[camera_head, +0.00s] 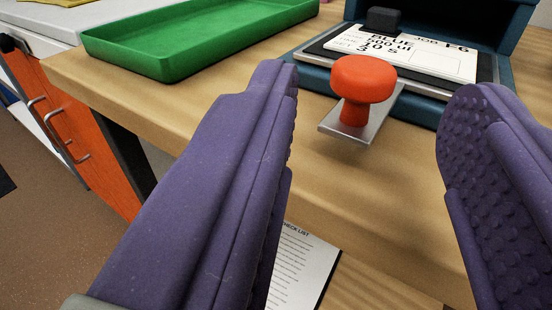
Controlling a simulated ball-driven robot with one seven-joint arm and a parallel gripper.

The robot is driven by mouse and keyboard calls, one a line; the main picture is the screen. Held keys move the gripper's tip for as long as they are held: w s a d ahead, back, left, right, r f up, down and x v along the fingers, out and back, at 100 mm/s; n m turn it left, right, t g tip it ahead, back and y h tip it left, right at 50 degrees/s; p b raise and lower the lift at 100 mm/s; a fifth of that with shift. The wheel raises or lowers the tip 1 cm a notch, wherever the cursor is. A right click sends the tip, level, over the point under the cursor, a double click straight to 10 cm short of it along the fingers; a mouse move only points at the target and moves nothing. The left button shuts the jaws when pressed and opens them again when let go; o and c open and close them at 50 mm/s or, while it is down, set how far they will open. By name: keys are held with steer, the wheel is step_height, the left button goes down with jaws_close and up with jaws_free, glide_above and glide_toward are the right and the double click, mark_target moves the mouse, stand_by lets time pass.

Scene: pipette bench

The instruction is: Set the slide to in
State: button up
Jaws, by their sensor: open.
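The slide is a grey metal plate (339,129) with a red-orange mushroom knob (362,82) standing upright near its front end. The plate sticks out over the bench from the front of a dark blue device (410,104). My gripper (375,90) is open, with a purple finger on each side of the picture. The knob shows in the gap between the fingers, nearer the left one, and farther off than the fingertips. Neither finger touches it. The back end of the slide plate is hidden at the device.
A label card (400,52) with a black block (383,20) lies on the device. A green tray (195,35) stands on the bench (330,190) at the left. A checklist sheet (297,262) shows below, partly behind the left finger. The bench between knob and fingers is clear.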

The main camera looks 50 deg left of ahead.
mark_target(367, 79)
steer(key=b+x, duration=0.2)
steer(key=x, duration=0.5)
steer(key=shift+w+a, duration=0.1)
steer(key=shift+c, duration=0.2)
jaws_close()
